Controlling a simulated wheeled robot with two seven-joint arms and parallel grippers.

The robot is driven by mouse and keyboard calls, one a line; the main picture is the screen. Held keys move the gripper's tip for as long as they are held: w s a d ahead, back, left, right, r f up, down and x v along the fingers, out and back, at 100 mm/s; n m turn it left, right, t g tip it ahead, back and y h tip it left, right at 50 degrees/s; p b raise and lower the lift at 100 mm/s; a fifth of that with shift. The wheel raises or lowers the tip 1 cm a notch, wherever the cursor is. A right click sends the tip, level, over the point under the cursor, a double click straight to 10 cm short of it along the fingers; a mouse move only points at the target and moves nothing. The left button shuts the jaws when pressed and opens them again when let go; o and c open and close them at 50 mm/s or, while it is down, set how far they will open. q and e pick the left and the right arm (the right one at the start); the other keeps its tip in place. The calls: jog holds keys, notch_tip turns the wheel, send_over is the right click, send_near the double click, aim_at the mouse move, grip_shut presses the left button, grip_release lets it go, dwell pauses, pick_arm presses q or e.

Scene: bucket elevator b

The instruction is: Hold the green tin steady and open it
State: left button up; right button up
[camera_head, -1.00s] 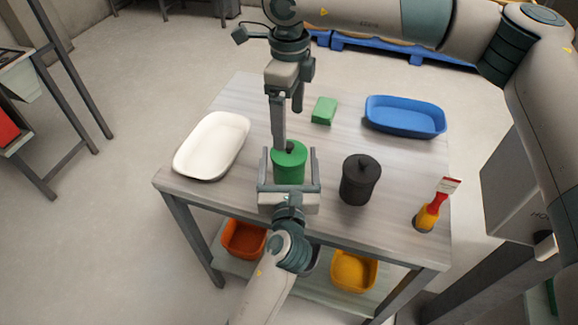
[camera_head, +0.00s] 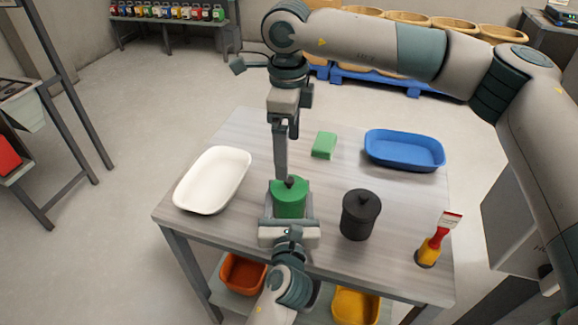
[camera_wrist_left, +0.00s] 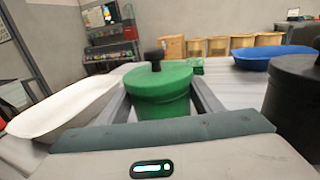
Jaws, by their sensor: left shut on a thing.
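The green tin (camera_head: 290,203) stands upright near the table's front edge, its lid and dark knob on it. My left gripper (camera_head: 290,212) reaches in from the front and is shut on the tin's sides. In the left wrist view the tin (camera_wrist_left: 165,105) sits between the two fingers, with its black knob (camera_wrist_left: 154,57) on top. My right gripper (camera_head: 281,176) points down over the tin, its fingertip end beside the knob in the head view. Its fingers appear edge-on, so their opening is hidden. It does not show in the left wrist view.
A black lidded pot (camera_head: 360,217) stands close right of the tin, and a yellow-red brush (camera_head: 432,245) beyond it. A white tray (camera_head: 212,182) is left, a green block (camera_head: 324,145) and blue tray (camera_head: 404,152) behind. The table (camera_head: 245,130) is bare at the back left.

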notch_tip(320, 180, up, 2)
jog(key=shift+r+n, duration=0.1)
jog(key=shift+n, duration=0.7)
jog(key=shift+f, duration=6.05)
jog(key=c, duration=1.3)
jog(key=shift+r, duration=0.3)
jog(key=shift+r, duration=0.75)
